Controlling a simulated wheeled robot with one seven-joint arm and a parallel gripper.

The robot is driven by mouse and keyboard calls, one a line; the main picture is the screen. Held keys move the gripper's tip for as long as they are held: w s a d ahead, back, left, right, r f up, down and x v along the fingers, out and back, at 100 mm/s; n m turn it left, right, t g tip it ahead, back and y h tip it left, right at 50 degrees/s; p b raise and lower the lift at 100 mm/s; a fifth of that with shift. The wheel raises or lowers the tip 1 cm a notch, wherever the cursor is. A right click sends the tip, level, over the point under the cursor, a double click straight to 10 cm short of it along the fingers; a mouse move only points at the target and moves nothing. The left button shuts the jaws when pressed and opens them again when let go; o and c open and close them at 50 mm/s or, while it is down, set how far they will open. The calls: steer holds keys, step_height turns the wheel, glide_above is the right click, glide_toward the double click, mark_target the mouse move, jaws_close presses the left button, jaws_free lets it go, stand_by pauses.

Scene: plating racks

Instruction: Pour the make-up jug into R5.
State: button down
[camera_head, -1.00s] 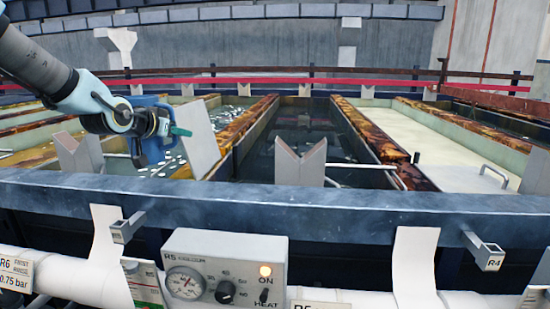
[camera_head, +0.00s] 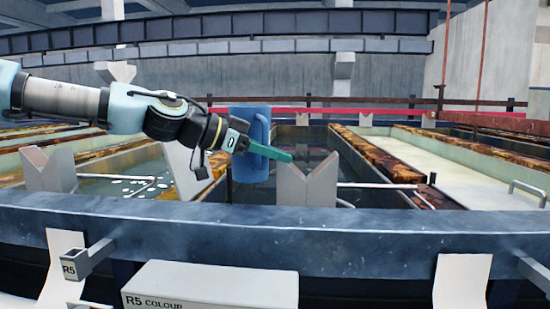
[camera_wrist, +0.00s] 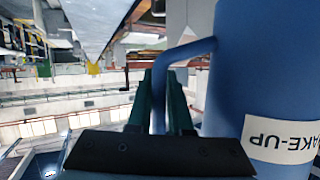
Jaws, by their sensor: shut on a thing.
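The blue make-up jug (camera_head: 240,160) is in my gripper (camera_head: 284,156), near the picture centre in the head view. It looks upright. In the wrist view, the jug (camera_wrist: 228,85) fills the right side, with its MAKE-UP label upside down. My gripper's green fingers (camera_wrist: 166,105) are shut on the jug's handle. The jug appears in front of the near-left part of a dark-liquid tank (camera_head: 312,136). The box marked R5 COLOUR (camera_head: 210,285) stands below, at the front. The jug's contents are hidden, and no stream shows.
A dark blue front beam (camera_head: 330,240) crosses the view. Grey V-notched supports (camera_head: 306,186) and (camera_head: 50,168) rise behind it. A tank with pale floating pieces (camera_head: 130,188) lies left, and a pale tank (camera_head: 455,180) lies right.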

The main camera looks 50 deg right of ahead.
steer(key=shift+r, duration=0.1)
steer(key=r+n+p, duration=0.1)
steer(key=p, duration=0.1)
steer(key=w+r+n+g+p, duration=0.1)
steer(key=p, duration=0.1)
steer(key=w+r+n+g+p, duration=0.1)
steer(key=n+p, duration=0.1)
steer(key=p, duration=0.1)
steer(key=shift+w+d+r, duration=0.15)
steer(key=shift+d+r, duration=0.1)
steer(key=shift+d, duration=0.15)
steer(key=shift+r+y, duration=0.1)
steer(key=shift+y, duration=0.2)
steer(key=shift+r+n+g+p, duration=0.6)
steer(key=shift+n+p, duration=0.1)
steer(key=shift+p, duration=0.25)
